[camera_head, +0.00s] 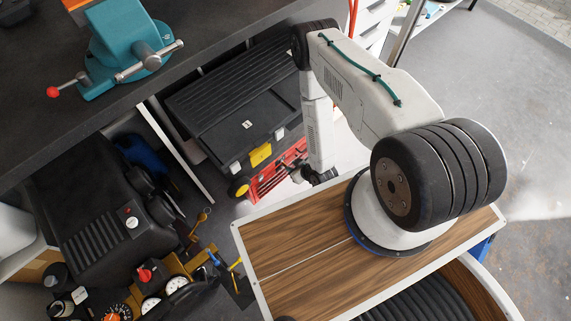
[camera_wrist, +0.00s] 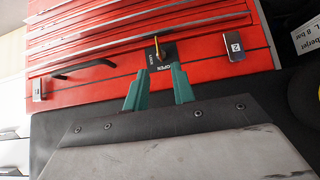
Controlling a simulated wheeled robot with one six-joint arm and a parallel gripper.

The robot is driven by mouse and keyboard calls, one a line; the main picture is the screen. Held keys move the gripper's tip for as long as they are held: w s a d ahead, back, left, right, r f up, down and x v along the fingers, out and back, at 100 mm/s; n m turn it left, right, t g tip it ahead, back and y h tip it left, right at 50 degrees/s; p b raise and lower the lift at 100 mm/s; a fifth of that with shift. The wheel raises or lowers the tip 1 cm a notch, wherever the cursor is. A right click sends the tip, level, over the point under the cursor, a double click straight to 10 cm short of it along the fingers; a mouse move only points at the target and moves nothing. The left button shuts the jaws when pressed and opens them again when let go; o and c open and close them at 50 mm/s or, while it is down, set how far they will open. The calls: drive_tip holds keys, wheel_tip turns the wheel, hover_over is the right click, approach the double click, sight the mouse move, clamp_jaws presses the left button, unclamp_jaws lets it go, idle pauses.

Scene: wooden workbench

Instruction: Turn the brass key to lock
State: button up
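In the wrist view, the brass key (camera_wrist: 157,47) stands in a small dark plate (camera_wrist: 167,52) on the front of a red drawer cabinet (camera_wrist: 100,93). The key shows as a thin upright shape. The plate carries small white lettering; the word below the key appears to read OPEN, and another word lies to its left. My gripper (camera_wrist: 158,72) has two teal fingers spread apart with nothing between them. The fingertips lie just below the key in the picture, one to each side; I cannot tell the depth gap. In the head view the key and fingertips are hidden.
A black drawer handle (camera_wrist: 84,68) and a silver latch (camera_wrist: 238,46) flank the plate. A teal vise (camera_head: 120,45) stands on the bench. Open floor lies to the right.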

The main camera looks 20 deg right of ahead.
sight(285, 165)
drive_tip(key=x, duration=0.7)
clamp_jaws()
